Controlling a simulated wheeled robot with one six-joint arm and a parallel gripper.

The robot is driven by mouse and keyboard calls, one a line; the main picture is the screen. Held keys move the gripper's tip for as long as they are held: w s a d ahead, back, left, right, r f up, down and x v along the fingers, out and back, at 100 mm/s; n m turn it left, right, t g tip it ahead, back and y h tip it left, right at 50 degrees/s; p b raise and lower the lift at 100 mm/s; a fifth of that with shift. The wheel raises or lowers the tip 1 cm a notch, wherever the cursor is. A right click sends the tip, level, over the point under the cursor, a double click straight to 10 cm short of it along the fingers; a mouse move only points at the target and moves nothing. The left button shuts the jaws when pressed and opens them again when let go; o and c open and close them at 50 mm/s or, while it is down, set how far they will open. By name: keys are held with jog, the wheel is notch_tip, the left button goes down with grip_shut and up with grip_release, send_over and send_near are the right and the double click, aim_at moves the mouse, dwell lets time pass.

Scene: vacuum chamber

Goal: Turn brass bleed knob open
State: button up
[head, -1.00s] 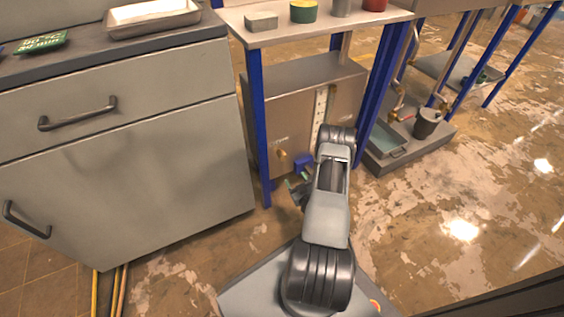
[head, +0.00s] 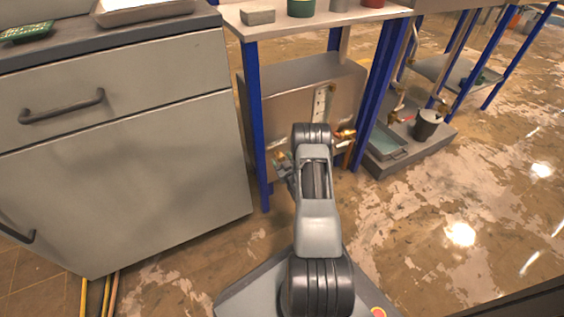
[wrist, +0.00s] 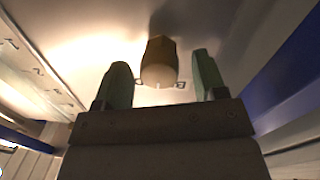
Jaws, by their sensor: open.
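In the head view the brass knob (head: 280,156) is a small spot on the front of the grey box under the bench. My gripper (wrist: 160,66) is open, with one green finger on each side of the knob. Gaps show between the knob and both fingers; how deep the knob sits between them I cannot tell. In the head view my gripper (head: 285,170) is small and partly hidden by my arm.
Blue bench legs (head: 258,125) stand left and right of the grey box (head: 285,92). A white marked strip (head: 320,103) and brass or copper fittings (head: 344,135) show near my arm. A grey drawer cabinet (head: 125,170) stands close on the left.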

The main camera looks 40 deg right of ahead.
jog(key=shift+c, duration=0.2)
jog(key=c, duration=0.9)
jog(key=shift+m, duration=0.4)
jog(key=m, duration=0.8)
jog(key=shift+r+g, duration=0.1)
jog(key=shift+g, duration=0.2)
jog(key=m+y, duration=0.1)
jog(key=m, duration=0.3)
jog(key=shift+d, duration=0.1)
jog(key=shift+m, duration=2.3)
